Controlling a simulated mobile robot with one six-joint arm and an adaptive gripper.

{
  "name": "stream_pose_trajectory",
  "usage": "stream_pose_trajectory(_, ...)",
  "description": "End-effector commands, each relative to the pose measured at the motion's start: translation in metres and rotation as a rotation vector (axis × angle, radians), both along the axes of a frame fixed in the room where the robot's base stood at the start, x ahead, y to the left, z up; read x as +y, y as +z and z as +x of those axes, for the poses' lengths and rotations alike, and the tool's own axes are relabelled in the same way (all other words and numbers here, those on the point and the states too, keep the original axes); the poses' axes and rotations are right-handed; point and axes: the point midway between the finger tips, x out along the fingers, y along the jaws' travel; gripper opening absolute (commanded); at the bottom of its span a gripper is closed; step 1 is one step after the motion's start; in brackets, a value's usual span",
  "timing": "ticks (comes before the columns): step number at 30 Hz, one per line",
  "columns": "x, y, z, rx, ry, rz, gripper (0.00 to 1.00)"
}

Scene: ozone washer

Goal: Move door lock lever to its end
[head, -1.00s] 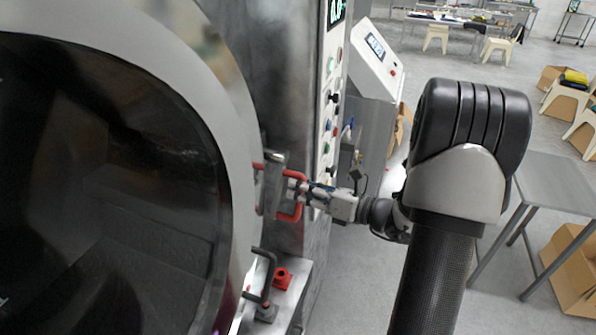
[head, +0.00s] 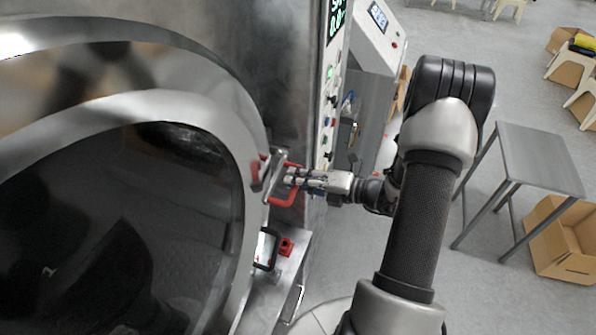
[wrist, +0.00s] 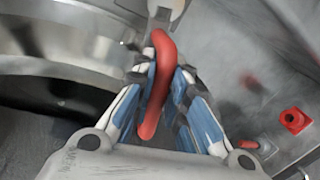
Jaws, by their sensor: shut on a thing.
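The door lock lever (head: 284,203) is a red bar handle at the right rim of the round washer door (head: 120,230). It sits by a grey metal latch bracket (head: 275,172). My gripper (head: 293,178) reaches in from the right and is shut on the lever. In the wrist view, the red lever (wrist: 162,50) runs between the two blue-and-white fingers of my gripper (wrist: 163,90). Its lower end shows between the finger bases. The fingers hide part of the lever's sides.
A dark handle (head: 268,249) and a red fitting (head: 287,246) sit below the lever on a metal ledge. A panel of buttons (head: 329,115) stands behind my gripper.

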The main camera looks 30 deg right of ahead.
Motion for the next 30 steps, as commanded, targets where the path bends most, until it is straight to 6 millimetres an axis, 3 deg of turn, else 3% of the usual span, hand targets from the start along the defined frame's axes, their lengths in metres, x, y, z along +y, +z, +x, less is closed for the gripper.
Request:
stream_pose_trajectory(1,-0.0044,0.0091,0.0028,-0.004,-0.009,0.011,0.0)
stream_pose_trajectory(22,-0.0036,0.0101,0.0021,0.039,-0.01,0.066,0.0)
stream_pose_trajectory(23,-0.0036,0.0101,0.0021,0.039,-0.01,0.066,0.15)
stream_pose_trajectory(30,-0.0021,0.0083,0.0011,0.044,-0.006,0.065,0.32)
